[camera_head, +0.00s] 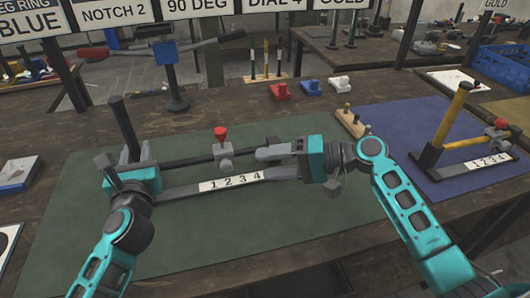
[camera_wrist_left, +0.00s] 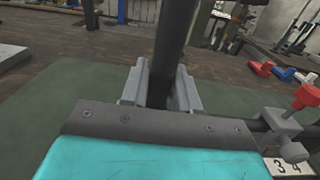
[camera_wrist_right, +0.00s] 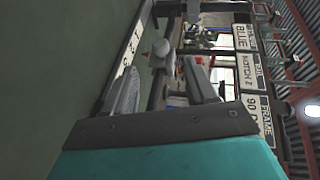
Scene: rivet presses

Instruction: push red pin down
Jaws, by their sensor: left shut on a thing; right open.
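The red pin (camera_head: 220,133) stands upright on a grey slider block (camera_head: 224,157) on the dark horizontal rod of the press on the green mat. A white strip marked 1 2 3 4 (camera_head: 232,182) lies below it. The red pin also shows at the right of the left wrist view (camera_wrist_left: 307,96). My left gripper (camera_head: 124,166) is shut on the black upright post (camera_head: 122,122) at the press's left end; the fingers flank it in the left wrist view (camera_wrist_left: 160,92). My right gripper (camera_head: 262,163) is open and empty, pointing left, just right of the slider block.
A second press with a yellow handle (camera_head: 453,115) stands on the blue mat (camera_head: 390,130) at right. Red, blue and white small blocks (camera_head: 311,87) and a wooden peg holder (camera_head: 350,122) sit behind. The green mat's front (camera_head: 260,235) is clear.

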